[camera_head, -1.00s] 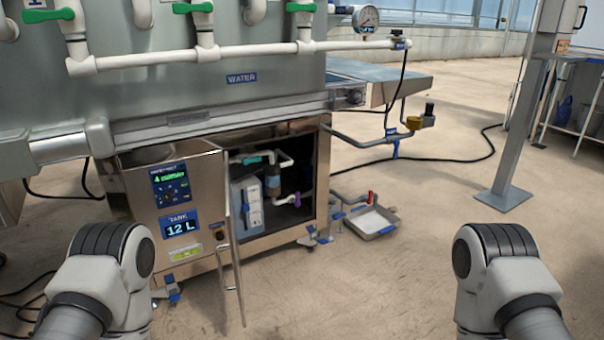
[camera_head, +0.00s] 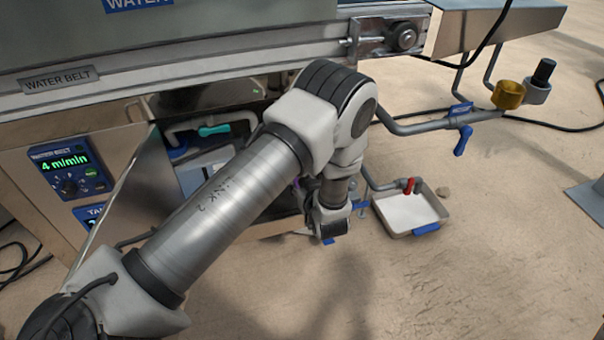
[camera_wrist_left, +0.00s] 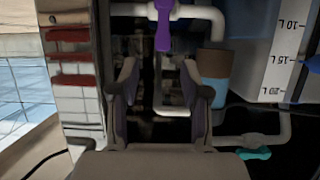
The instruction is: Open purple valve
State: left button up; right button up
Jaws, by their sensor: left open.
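The purple valve handle (camera_wrist_left: 163,25) is on a white pipe at the top of the left wrist view, which looks upside down. My left gripper (camera_wrist_left: 160,76) is open, and its two fingers point toward the pipework. The handle shows just beyond the fingertips, roughly in line with the gap between them. Nothing is held, and I cannot tell any contact. In the head view my left arm covers most of the cabinet opening and hides the handle almost fully. My right gripper is not in view.
A teal valve handle (camera_head: 214,130) is on the cabinet pipework. A white tank with a printed scale (camera_wrist_left: 288,55) stands beside the pipes. The open cabinet door (camera_head: 125,195) is left of my arm. A tray (camera_head: 433,206) lies on the floor at right, under a red-handled tap (camera_head: 408,186).

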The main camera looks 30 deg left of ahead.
pick_arm(q)
jog(key=b+x, duration=0.3)
jog(key=x, duration=0.4)
jog(key=shift+s+a, duration=0.1)
jog(key=shift+w+a, duration=0.2)
jog(key=shift+w, duration=0.05)
jog(key=shift+r, duration=0.1)
grip_shut()
